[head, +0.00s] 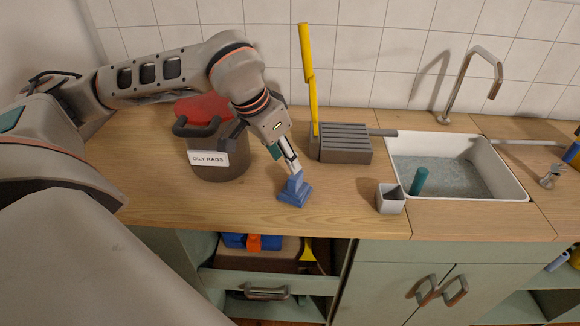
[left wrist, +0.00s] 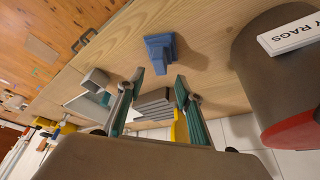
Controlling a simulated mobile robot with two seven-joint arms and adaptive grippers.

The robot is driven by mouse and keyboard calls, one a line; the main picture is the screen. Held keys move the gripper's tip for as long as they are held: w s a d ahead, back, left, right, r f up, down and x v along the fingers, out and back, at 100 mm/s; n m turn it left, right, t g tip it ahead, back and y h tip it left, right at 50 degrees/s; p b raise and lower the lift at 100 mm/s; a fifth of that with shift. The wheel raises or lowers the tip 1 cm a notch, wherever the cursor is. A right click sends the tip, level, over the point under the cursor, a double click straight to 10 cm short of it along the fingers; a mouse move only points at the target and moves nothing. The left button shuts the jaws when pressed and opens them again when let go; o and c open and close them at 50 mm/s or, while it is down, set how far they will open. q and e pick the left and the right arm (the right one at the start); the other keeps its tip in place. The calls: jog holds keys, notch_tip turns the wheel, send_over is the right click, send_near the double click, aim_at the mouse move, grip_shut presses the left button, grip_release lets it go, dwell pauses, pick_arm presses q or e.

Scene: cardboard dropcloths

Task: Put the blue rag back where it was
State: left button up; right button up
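The blue rag (head: 294,192) stands in a peaked, folded shape on the wooden counter, near its front edge. It also shows in the left wrist view (left wrist: 160,52), just beyond the fingertips. My left gripper (head: 291,166) points down at the peak of the rag. In the left wrist view its two fingers (left wrist: 159,76) are apart with nothing held between them. I cannot tell whether a fingertip touches the rag. My right gripper is in neither view.
A dark bin labelled OILY RAGS (head: 214,167), with a red top (head: 203,108), stands left of the rag. A grey ridged block (head: 343,150) stands behind, a small grey cup (head: 390,203) right, then the sink (head: 510,187). An open drawer (head: 270,280) lies below. Counter between rag and cup is clear.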

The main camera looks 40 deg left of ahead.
pick_arm(q)
jog(key=shift+v, duration=1.6)
jog(key=shift+f, duration=0.1)
